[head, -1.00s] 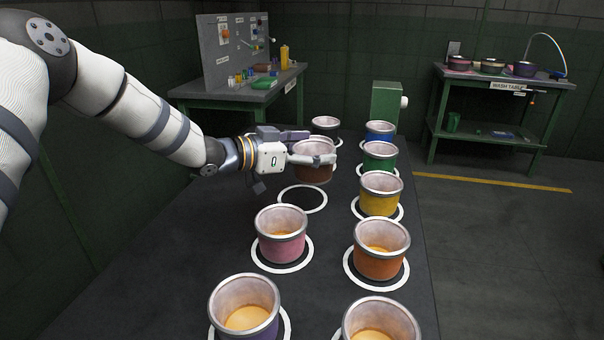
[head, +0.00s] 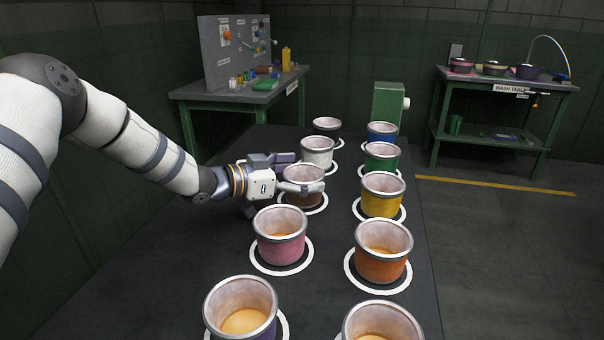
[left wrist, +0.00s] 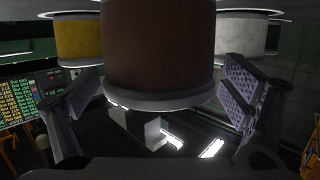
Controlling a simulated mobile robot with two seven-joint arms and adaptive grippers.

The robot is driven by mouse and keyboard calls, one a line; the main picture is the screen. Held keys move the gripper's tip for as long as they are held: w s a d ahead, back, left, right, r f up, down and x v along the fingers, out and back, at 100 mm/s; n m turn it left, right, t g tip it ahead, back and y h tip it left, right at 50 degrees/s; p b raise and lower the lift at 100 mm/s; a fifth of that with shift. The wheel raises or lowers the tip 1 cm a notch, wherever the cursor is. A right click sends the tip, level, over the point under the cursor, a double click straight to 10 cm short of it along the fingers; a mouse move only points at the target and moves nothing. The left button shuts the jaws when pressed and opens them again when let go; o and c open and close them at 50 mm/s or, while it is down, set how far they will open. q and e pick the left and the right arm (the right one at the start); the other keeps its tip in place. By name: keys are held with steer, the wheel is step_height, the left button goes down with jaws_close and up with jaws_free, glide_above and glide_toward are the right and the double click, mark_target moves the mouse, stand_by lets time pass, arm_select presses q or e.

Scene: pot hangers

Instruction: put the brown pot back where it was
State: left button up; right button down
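The brown pot (head: 303,199) stands upright in the white ring (head: 318,210) in the left row, between the pink pot and the white pot. My left gripper (head: 286,174) is around its upper part, one finger on the near side and one on the far side. In the left wrist view, which is upside down, the brown pot (left wrist: 158,45) fills the middle between the two fingers (left wrist: 160,100). Narrow gaps show beside it, so the gripper looks open. Part of the pot is hidden behind the near finger. My right gripper is not in view.
The pink pot (head: 281,247) stands close in front and the white pot (head: 317,158) close behind. The yellow pot (head: 382,203) and other pots form the right row. The dark table (head: 170,270) is bare on the left. A wash table (head: 505,88) is at the back right.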

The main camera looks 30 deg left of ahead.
arm_select(q)
steer(key=shift+r, duration=0.15)
steer(key=p+v, duration=0.1)
steer(key=v, duration=0.2)
steer(key=p+v, duration=0.1)
steer(key=v, duration=0.3)
steer(key=r+p+v, duration=0.1)
steer(key=v, duration=0.3)
steer(key=shift+s+a+f, duration=0.2)
steer(key=shift+s, duration=0.2)
steer(key=shift+f, duration=0.15)
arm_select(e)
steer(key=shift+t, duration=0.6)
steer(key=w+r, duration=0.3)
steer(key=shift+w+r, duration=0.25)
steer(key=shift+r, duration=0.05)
